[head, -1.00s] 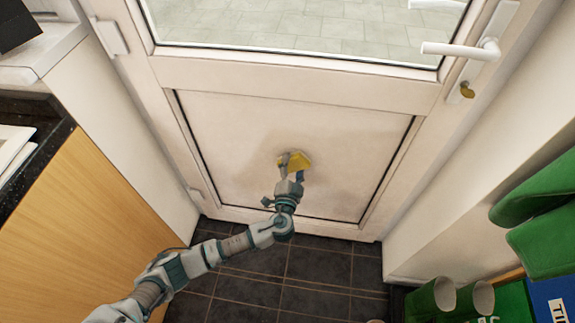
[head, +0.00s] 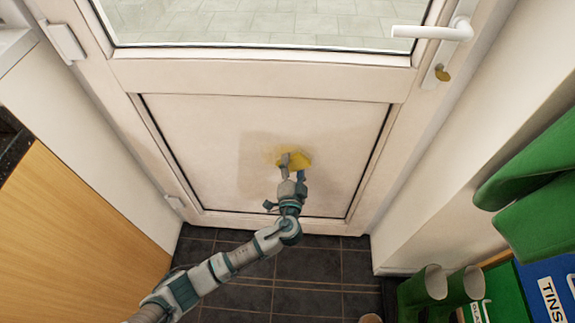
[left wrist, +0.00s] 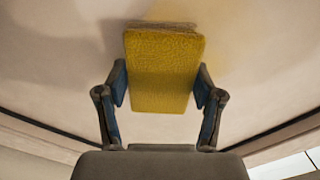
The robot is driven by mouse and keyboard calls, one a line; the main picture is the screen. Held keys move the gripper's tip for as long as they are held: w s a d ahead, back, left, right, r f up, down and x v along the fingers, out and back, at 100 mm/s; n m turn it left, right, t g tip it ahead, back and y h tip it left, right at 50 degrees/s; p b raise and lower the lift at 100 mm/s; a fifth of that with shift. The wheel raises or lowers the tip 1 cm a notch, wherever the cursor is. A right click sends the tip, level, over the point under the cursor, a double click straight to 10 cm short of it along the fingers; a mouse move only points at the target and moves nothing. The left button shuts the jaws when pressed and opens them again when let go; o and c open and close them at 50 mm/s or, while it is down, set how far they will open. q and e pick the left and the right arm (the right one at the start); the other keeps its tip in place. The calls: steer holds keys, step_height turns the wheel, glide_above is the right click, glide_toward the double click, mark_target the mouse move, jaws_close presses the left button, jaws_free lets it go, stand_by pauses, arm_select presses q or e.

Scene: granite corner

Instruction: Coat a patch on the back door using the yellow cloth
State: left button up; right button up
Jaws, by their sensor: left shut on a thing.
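The yellow cloth (head: 297,157) is at the lower panel of the white back door (head: 215,125). My left gripper (head: 293,172) is shut on it and holds it up to the panel. In the left wrist view the cloth (left wrist: 163,72) looks like a folded textured pad between the two fingers of the gripper (left wrist: 160,95). A faint darker patch (head: 255,150) shows on the panel around and left of the cloth. Whether the cloth presses on the panel is hard to tell. My right gripper is not in view.
A white door handle (head: 432,33) with a key below it is at upper right. A wooden cabinet (head: 75,240) stands at left. Green boots (head: 540,190) and a blue box marked TINS (head: 548,290) are at right. The dark tiled floor (head: 290,280) is clear before the door.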

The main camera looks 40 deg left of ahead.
arm_select(q)
steer(key=shift+w+d, duration=0.45)
steer(key=shift+d, duration=0.25)
